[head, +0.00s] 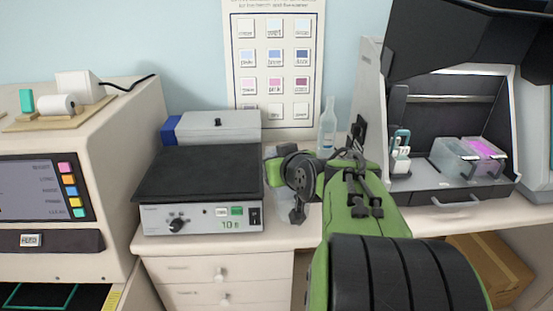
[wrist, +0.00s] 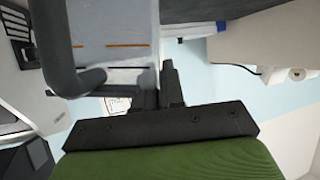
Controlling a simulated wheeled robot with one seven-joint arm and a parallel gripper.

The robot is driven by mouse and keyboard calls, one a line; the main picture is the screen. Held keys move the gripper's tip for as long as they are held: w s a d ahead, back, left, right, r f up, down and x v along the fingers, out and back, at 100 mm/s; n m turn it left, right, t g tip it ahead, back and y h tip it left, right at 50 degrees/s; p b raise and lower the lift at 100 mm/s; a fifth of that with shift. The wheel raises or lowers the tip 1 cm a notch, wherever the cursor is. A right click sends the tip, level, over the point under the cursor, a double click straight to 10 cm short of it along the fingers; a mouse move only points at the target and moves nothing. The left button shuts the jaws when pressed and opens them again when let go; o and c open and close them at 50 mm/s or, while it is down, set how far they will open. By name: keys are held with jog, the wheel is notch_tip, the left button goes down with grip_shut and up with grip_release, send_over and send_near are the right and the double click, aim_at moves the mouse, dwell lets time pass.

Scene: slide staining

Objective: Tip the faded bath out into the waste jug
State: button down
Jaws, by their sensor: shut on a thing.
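My gripper (head: 298,214) is over the bench, right of the hotplate, and largely hidden by my own green arm in the head view. In the wrist view my gripper (wrist: 160,92) is shut on a translucent grey bath (wrist: 115,28) with orange lines on its wall and a dark curved handle. In the head view part of the bath (head: 284,207) shows behind the dark fingers. Its contents and tilt cannot be made out. I cannot pick out the waste jug in either view.
A hotplate (head: 198,190) stands left of my gripper, with a grey-lidded box (head: 215,126) behind it. A clear bottle (head: 327,128) stands at the back. The open hood (head: 442,192) on the right holds a clear bath (head: 449,158) and a magenta bath (head: 484,153).

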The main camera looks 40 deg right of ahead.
jog(key=shift+d+r+m+y+p, duration=0.15)
jog(key=shift+r+m+y+p, duration=0.6)
jog(key=shift+p, duration=1.15)
jog(key=shift+d+r+m+y+p, duration=0.3)
jog(key=shift+r+m+p, duration=0.15)
jog(key=shift+p, duration=1)
jog(key=shift+d+r+m+y+p, duration=0.25)
jog(key=shift+r+p, duration=0.2)
jog(key=shift+p, duration=0.95)
jog(key=shift+s+d+r+m+y+p, duration=0.1)
jog(key=shift+d+r+m+y+p, duration=0.2)
jog(key=shift+p, duration=0.7)
jog(key=shift+d+r+m+y+p, duration=0.1)
jog(key=shift+d+m+y+p, duration=0.3)
jog(key=shift+p, duration=0.55)
jog(key=shift+s+d+f+m+t+y+p, duration=0.15)
jog(key=shift+d+f+m+y+p, duration=0.15)
jog(key=shift+d+m+y+p, duration=0.8)
jog(key=shift+d+f+m+t+y+p, duration=0.25)
jog(key=shift+d+m+p, duration=0.4)
jog(key=shift+p, duration=0.95)
jog(key=shift+s+d+f+m+t+y+p, duration=0.1)
jog(key=shift+d+f+m+y+p, duration=0.2)
jog(key=shift+d+m+y+p, duration=0.65)
jog(key=shift+a+r+h+p, duration=0.2)
jog(key=shift+a+h+p, duration=0.35)
jog(key=shift+h+p, duration=0.15)
